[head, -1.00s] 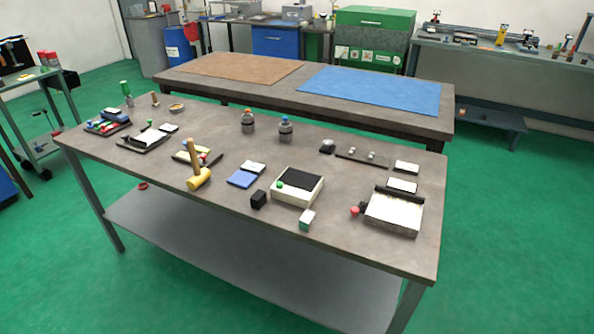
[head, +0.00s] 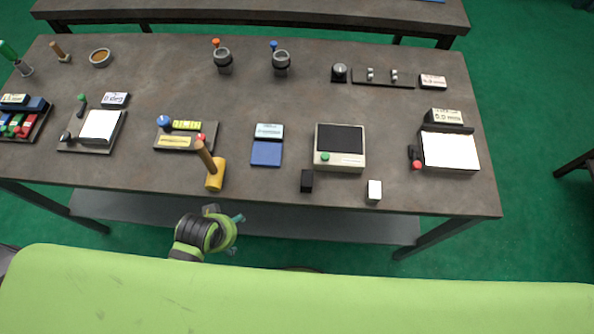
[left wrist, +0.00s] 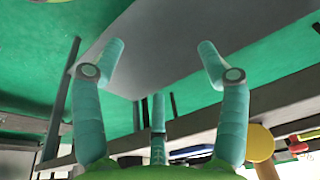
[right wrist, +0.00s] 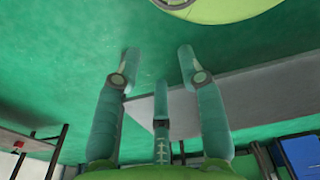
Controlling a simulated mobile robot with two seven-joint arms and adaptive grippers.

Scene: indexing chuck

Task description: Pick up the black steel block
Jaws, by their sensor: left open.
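The black steel block (head: 307,181) stands near the front edge of the workbench, just left of and in front of the cream box with a black top. My left gripper (head: 236,232) is in front of that edge, left of the block and apart from it. In the left wrist view the fingers of the left gripper (left wrist: 161,50) are spread with nothing between them. The block cannot be made out there. My right gripper (right wrist: 158,55) shows only in its own wrist view, fingers apart and empty, over green floor and a grey shelf.
Near the block are a white-topped block (head: 374,191), the cream box (head: 339,162), a blue pad (head: 266,153) and a yellow mallet (head: 214,176). A white-topped fixture (head: 449,150) is at right. The bench (head: 300,105) has bare room in its middle.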

